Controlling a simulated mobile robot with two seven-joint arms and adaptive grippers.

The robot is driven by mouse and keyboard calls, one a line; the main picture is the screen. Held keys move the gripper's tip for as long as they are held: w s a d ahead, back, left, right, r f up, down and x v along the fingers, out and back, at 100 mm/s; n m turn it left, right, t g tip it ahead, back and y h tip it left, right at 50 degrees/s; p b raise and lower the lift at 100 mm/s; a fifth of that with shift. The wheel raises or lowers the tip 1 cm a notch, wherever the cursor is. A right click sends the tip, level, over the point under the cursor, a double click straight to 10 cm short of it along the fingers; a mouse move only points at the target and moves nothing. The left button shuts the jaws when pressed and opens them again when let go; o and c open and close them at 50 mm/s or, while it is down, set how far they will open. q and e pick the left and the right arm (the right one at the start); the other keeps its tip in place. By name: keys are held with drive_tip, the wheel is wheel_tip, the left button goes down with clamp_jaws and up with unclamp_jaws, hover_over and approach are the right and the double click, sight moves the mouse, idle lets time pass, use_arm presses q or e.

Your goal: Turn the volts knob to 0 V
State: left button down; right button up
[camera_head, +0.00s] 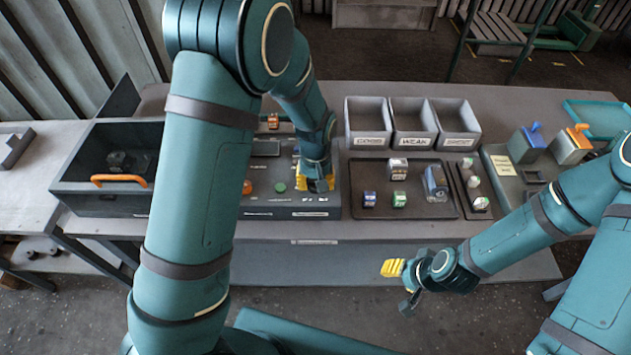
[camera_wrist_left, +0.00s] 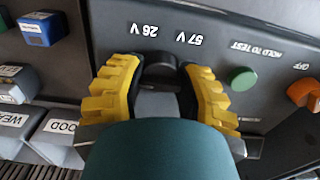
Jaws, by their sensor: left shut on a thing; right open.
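The volts knob (camera_wrist_left: 158,68) is a black knob between the yellow fingers of my left gripper (camera_wrist_left: 160,85) in the left wrist view. Printed marks "26 V" and "57 V" show beside it; a 0 V mark is not visible, and the knob's pointing direction is unclear. In the head view my left gripper (camera_head: 317,183) is down on the right part of the dark test panel (camera_head: 285,213), shut on the knob, which it hides. My right gripper (camera_head: 398,280) is open and empty, in front of the table's front edge.
A green button (camera_head: 280,187) and an orange switch (camera_head: 247,187) are left of the left gripper. A tray (camera_head: 415,212) with several small blocks lies to the right. Three labelled bins (camera_head: 412,140) stand behind it. An open box (camera_head: 75,190) with an orange handle is at left.

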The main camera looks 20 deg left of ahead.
use_arm(q)
drive_tip(key=c, duration=0.5)
unclamp_jaws()
drive_tip(key=shift+r, duration=0.1)
wheel_tip(320, 180, up, 12)
drive_tip(key=shift+f, duration=0.1)
